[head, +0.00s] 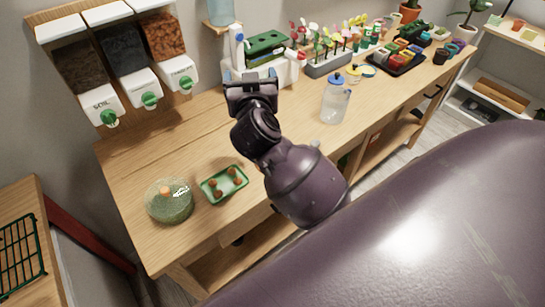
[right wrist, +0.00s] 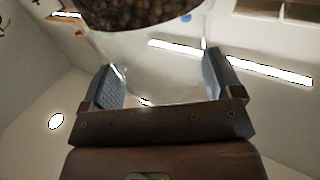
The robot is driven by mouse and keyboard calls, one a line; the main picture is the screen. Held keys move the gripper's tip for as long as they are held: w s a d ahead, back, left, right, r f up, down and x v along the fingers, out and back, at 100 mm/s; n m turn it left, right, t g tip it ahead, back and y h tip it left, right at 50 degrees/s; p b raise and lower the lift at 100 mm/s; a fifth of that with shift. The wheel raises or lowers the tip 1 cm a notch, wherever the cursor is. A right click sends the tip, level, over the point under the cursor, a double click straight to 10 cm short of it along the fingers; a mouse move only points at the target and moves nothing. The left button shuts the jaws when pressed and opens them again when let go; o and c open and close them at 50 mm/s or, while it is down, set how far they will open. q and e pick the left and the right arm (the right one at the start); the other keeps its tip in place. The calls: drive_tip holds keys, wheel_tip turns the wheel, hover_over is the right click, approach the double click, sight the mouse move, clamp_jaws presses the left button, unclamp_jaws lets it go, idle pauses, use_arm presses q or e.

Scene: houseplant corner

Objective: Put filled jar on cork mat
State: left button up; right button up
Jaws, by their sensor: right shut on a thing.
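A clear jar (right wrist: 165,60) with brown pellets in it fills the upper middle of the right wrist view. My right gripper (right wrist: 170,88) is shut on it, one grey pad on each side of the clear part. The pellets lie at the far end of the jar, cut off by the frame edge. This jar does not show in the head view. I cannot make out a cork mat in either view.
On the wooden workbench (head: 140,150) stand a glass dome (head: 170,207), a green tray (head: 207,193) with several brown balls, a clear blue-lidded jar (head: 335,103) and a white caddy (head: 285,75). Dispensers (head: 125,55) hang at the back left.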

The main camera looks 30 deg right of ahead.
sight(265, 70)
drive_tip(key=d+m+g+h, duration=0.1)
drive_tip(key=d+r+m+g+h, duration=0.1)
drive_tip(key=d+h, duration=0.1)
drive_tip(key=shift+s+d+r+p, duration=0.1)
drive_tip(key=shift+s+d+p, duration=0.1)
drive_tip(key=shift+d+p, duration=0.1)
use_arm(q)
drive_tip(key=w+f+b, duration=0.1)
drive_tip(key=f+b, duration=0.1)
drive_tip(key=b, duration=0.2)
drive_tip(key=shift+w, duration=0.1)
use_arm(e)
wheel_tip(265, 70, down, 20)
drive_tip(key=d+m+h, duration=0.1)
drive_tip(key=shift+s+g, duration=0.2)
drive_tip(key=shift+g, duration=0.2)
use_arm(q)
drive_tip(key=shift+r, duration=0.1)
drive_tip(key=shift+r, duration=0.1)
use_arm(e)
drive_tip(key=shift+f, duration=0.25)
drive_tip(key=o, duration=1.2)
drive_tip(key=shift+c, duration=0.2)
drive_tip(key=shift+o, duration=0.7)
